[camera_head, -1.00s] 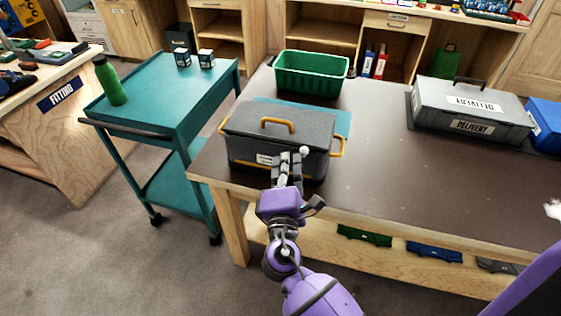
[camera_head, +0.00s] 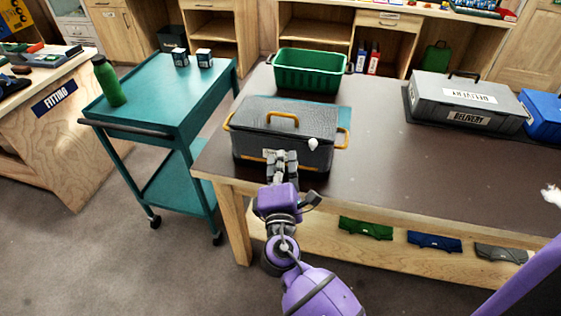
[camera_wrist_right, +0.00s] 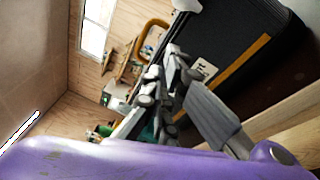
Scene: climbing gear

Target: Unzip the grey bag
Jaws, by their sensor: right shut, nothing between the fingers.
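The grey bag (camera_head: 255,118) with yellow handles stands upright on the brown table (camera_head: 400,180), near its left front corner. Its top looks closed. A small white knob (camera_head: 313,144) shows at the right of its front, apart from my fingers. My right gripper (camera_head: 283,157) is shut and empty, in front of the bag's front face beside its white label. I cannot tell whether it touches the bag. In the right wrist view, the shut fingers (camera_wrist_right: 170,75) lie in front of the dark bag (camera_wrist_right: 245,65) and its yellow strip. My left gripper is out of view.
A green bin (camera_head: 310,72) stands behind the bag. A grey delivery case (camera_head: 465,98) and a blue box (camera_head: 543,118) stand at the right. A teal cart (camera_head: 160,95) with a green bottle (camera_head: 108,82) is at the left. The middle of the table is clear.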

